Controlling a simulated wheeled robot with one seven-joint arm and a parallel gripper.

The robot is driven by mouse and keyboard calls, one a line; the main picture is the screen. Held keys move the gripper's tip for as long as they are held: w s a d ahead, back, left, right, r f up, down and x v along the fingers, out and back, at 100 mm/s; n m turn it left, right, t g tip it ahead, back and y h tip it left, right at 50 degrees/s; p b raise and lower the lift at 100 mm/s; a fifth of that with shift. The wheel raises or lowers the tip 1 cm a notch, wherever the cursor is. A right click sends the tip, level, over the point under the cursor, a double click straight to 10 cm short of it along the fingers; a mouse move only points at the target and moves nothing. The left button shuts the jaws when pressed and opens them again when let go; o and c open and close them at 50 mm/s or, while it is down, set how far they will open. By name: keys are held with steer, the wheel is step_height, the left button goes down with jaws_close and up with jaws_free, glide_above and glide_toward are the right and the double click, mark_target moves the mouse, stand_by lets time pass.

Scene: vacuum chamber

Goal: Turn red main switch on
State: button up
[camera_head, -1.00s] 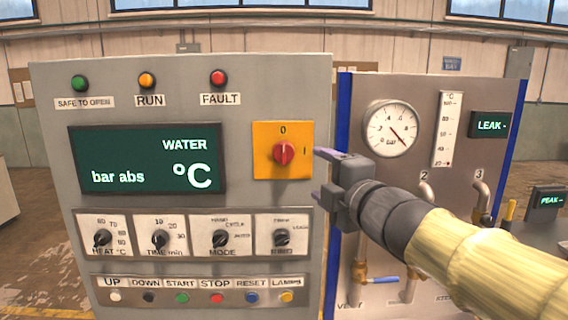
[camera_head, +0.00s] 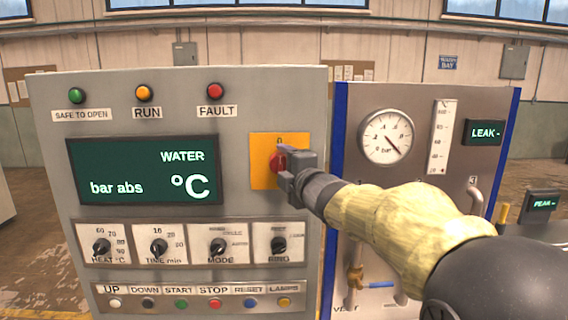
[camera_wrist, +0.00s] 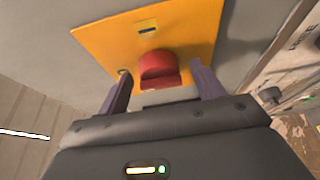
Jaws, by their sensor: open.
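The red main switch (camera_head: 276,161) is a round knob on a yellow plate (camera_head: 262,178) at the upper right of the grey control panel. In the wrist view the red knob (camera_wrist: 160,70) shows at the middle, with the yellow plate (camera_wrist: 190,30) behind it. My gripper (camera_head: 283,165) is at the switch and partly covers it in the head view. In the wrist view my gripper (camera_wrist: 160,88) is open, with one finger on each side of the knob and a gap visible to the fingers. The knob's pointer is hard to read.
A dark display (camera_head: 145,170) is left of the switch. A row of black dials (camera_head: 160,246) and a row of small buttons (camera_head: 215,303) lie below. A panel with a pressure gauge (camera_head: 386,136) and pipes stands right, behind my arm.

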steer(key=c, duration=1)
